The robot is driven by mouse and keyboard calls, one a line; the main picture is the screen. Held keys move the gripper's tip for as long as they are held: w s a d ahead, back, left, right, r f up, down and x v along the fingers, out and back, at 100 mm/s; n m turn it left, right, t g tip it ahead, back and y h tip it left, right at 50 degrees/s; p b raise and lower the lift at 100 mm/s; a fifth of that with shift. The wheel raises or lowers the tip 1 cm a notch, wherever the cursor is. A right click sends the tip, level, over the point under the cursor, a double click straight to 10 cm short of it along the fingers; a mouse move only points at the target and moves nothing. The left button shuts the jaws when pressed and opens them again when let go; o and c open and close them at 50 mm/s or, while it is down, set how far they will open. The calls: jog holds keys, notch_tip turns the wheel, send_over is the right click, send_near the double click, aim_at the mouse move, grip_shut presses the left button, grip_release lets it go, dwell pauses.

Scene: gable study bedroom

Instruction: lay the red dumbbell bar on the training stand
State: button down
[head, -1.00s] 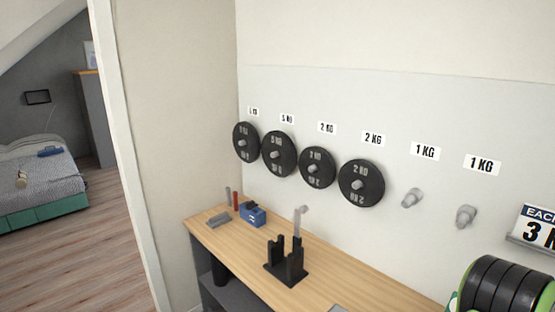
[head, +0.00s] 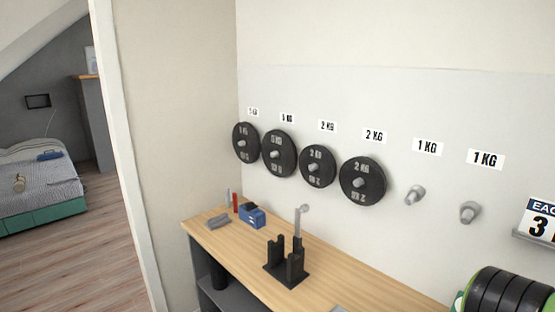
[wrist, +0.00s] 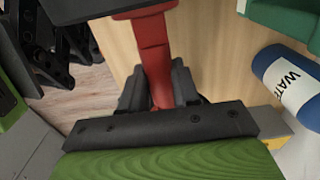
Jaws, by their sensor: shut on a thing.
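The red dumbbell bar (wrist: 155,58) shows in the wrist view, running from the upper middle down toward my gripper. My gripper (wrist: 159,80) is shut on it, with a dark finger on either side of the bar. A dark piece lies across the bar's upper end; I cannot tell whether it belongs to the bar. In the head view, what looks like the training stand (head: 286,267), a black base with upright posts, stands on the wooden bench (head: 345,281). No bar lies across its posts. My gripper and the bar do not show in the head view.
Black weight plates (head: 317,166) hang on the wall; two pegs (head: 415,195) at the right are bare. A blue box (head: 252,215) and small items sit at the bench's far end. A water bottle (wrist: 290,82) lies near my gripper in the wrist view. Bench surface around the stand is clear.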

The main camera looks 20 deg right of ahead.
jog(key=shift+f, duration=0.1)
jog(key=c, duration=0.8)
grip_release()
